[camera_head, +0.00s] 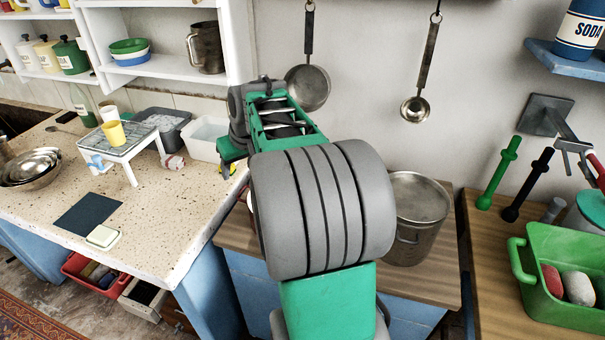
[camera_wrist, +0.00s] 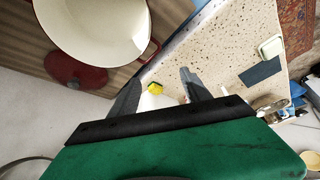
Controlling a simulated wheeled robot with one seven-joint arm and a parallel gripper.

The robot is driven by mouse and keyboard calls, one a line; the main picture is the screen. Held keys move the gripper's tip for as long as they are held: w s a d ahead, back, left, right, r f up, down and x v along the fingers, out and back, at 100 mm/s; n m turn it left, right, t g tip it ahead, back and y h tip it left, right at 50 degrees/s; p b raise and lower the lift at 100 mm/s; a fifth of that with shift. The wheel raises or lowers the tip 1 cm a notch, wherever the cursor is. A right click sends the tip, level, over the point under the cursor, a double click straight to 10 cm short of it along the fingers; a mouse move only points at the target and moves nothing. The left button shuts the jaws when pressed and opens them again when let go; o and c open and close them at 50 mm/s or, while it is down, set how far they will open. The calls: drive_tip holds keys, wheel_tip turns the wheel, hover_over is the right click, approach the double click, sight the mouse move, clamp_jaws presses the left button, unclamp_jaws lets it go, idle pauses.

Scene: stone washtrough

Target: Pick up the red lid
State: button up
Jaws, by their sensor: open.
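The red lid (camera_wrist: 75,72) is a dark red disc with a knob, in the left part of the wrist view. It sits right beside a red pot with a cream inside (camera_wrist: 96,25), whose rim covers part of it. I cannot tell whether it lies flat or leans. My gripper (camera_wrist: 161,76) is open and empty, its two fingers spread over the speckled worktop side, to the right of the lid and apart from it. In the head view my arm hides the lid and nearly all of the pot.
A tall steel pot (camera_head: 418,225) stands on the wooden counter right of my arm. The speckled worktop (camera_head: 165,215) at left holds a white basin (camera_head: 208,140) and a yellow-green sponge (camera_wrist: 156,86). A pan (camera_head: 307,88) and ladle (camera_head: 416,108) hang on the wall.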

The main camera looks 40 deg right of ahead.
drive_tip(key=d+f+m+t+h+b, duration=0.1)
drive_tip(key=d+f, duration=0.2)
drive_tip(key=d, duration=1)
drive_tip(key=d+f+m+b, duration=0.1)
drive_tip(key=d+f, duration=0.3)
drive_tip(key=d, duration=1)
drive_tip(key=p+x, duration=0.1)
drive_tip(key=x, duration=0.6)
drive_tip(key=shift+d+f, duration=0.15)
drive_tip(key=shift+d, duration=0.05)
clamp_jaws()
